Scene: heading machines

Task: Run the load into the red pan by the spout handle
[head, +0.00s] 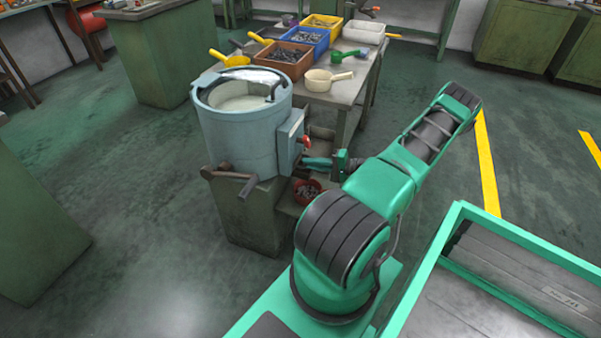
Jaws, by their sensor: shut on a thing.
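A blue-grey drum (238,135) with an open top stands on a green cabinet (253,220) and holds something pale. On its right side is a box (290,142) with a red knob (305,141). My gripper (312,163) reaches this side from the right, just below the knob. It is shut on what appears to be the spout handle, mostly hidden by the fingers. The spout itself is hard to make out. The small red pan (307,184) sits low beside the cabinet, below my gripper, with small grey pieces in it. My arm partly blocks the view near it.
A crank (237,181) sticks out at the drum's front. Behind the drum, a workbench (345,92) carries brown, blue and yellow bins of metal parts, a white bin and several scoops. Green cabinets stand around; the floor at left is clear.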

